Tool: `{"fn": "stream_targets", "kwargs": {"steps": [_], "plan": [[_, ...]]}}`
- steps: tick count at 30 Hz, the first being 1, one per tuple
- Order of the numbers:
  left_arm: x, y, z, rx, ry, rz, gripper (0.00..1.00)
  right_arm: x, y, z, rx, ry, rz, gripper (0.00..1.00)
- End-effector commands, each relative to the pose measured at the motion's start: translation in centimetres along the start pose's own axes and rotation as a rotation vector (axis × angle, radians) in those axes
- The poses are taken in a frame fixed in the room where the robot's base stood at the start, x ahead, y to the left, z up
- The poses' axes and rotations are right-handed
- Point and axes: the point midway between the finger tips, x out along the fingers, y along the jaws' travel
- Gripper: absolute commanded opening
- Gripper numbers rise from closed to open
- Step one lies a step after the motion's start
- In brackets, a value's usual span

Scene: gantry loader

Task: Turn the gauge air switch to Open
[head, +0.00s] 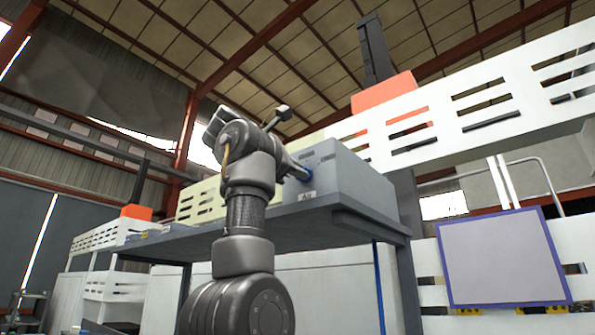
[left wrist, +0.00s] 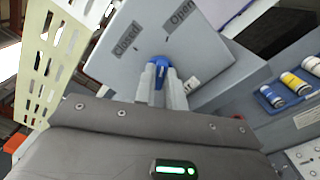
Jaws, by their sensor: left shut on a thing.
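The gauge air switch is a blue knob (left wrist: 160,66) on the face of a grey box (left wrist: 112,72), under the printed labels Closed (left wrist: 127,40) and Open (left wrist: 181,12). My left gripper (left wrist: 161,75) is shut on the knob, with one finger on each side of it. The fingers hide part of the knob, and I cannot tell which label it points to. In the head view the box (head: 345,182) stands on a grey shelf and bears an Air label (head: 307,196). My left gripper (head: 300,172) meets its front face there. My right gripper is out of view.
The grey shelf (head: 215,238) runs under the box. White slotted panels (head: 440,110) rise behind it. A purple-framed board (head: 500,258) stands at the right. In the left wrist view, blue and yellow cylinders (left wrist: 293,82) lie to the right of the box.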

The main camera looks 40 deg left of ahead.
Motion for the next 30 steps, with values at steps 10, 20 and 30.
{"fn": "stream_targets", "kwargs": {"steps": [10, 20, 30], "plan": [[0.06, -0.13, 0.0, 0.013, 0.0, -0.004, 0.0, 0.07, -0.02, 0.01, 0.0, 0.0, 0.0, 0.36], [0.06, -0.12, 0.01, 0.012, -0.001, -0.003, 0.34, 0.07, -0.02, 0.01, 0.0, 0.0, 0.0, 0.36], [-0.61, -0.2, -0.06, 0.012, -0.001, -0.001, 0.34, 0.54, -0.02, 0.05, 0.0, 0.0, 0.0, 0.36]]}}
